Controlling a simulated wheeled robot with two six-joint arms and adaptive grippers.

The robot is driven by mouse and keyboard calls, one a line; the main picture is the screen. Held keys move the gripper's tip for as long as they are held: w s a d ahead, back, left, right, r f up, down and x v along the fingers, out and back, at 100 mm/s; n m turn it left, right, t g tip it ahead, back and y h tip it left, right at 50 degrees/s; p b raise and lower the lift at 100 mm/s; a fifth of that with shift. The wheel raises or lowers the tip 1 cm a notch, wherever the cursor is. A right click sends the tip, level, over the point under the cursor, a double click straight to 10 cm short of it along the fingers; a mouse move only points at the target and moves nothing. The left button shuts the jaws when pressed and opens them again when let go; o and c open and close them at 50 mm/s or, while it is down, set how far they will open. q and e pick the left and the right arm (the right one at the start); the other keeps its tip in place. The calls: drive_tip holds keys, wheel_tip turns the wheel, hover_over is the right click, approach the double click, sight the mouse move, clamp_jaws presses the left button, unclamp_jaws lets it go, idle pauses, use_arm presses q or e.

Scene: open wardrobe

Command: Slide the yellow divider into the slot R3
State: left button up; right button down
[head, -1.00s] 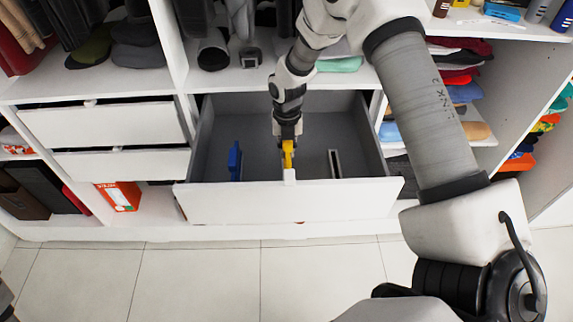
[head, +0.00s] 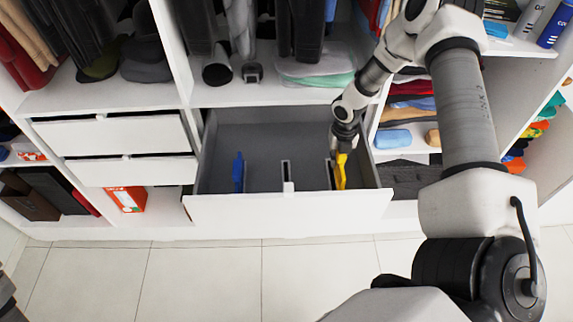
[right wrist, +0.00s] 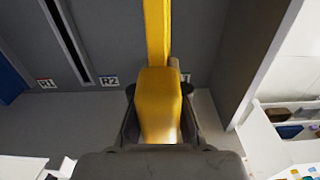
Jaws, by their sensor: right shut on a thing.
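My right gripper (head: 343,150) is shut on the yellow divider (head: 341,174) inside the open drawer, toward its right side. The yellow divider is upright and also fills the middle of the right wrist view (right wrist: 158,95). In the head view, the right-hand slot R3 (head: 331,174) shows at the divider's left edge. In the right wrist view the divider and gripper cover most of R3. I cannot tell whether the divider is in the slot or above it. The middle slot R2 (head: 288,178) is empty. My left gripper is not in view.
A blue divider (head: 238,172) stands at the drawer's left, by the R1 label (right wrist: 46,84). The R2 label (right wrist: 110,81) is clear. The drawer front (head: 270,207) and right wall are close to my gripper. Shelves with folded clothes (head: 410,105) stand to the right.

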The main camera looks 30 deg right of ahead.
sight(338, 159)
drive_tip(key=shift+w, duration=0.2)
drive_tip(key=shift+f, duration=0.1)
drive_tip(key=shift+s+f+b, duration=0.1)
drive_tip(key=shift+f+b, duration=0.15)
drive_tip(key=shift+b, duration=0.05)
wheel_tip(338, 159, down, 4)
drive_tip(key=b, duration=0.3)
drive_tip(key=shift+f+b, duration=1.3)
drive_tip(key=shift+f, duration=0.05)
idle(1.0)
drive_tip(key=c, duration=1.1)
unclamp_jaws()
drive_tip(key=shift+c, duration=0.2)
drive_tip(key=shift+r, duration=0.1)
wheel_tip(338, 159, up, 12)
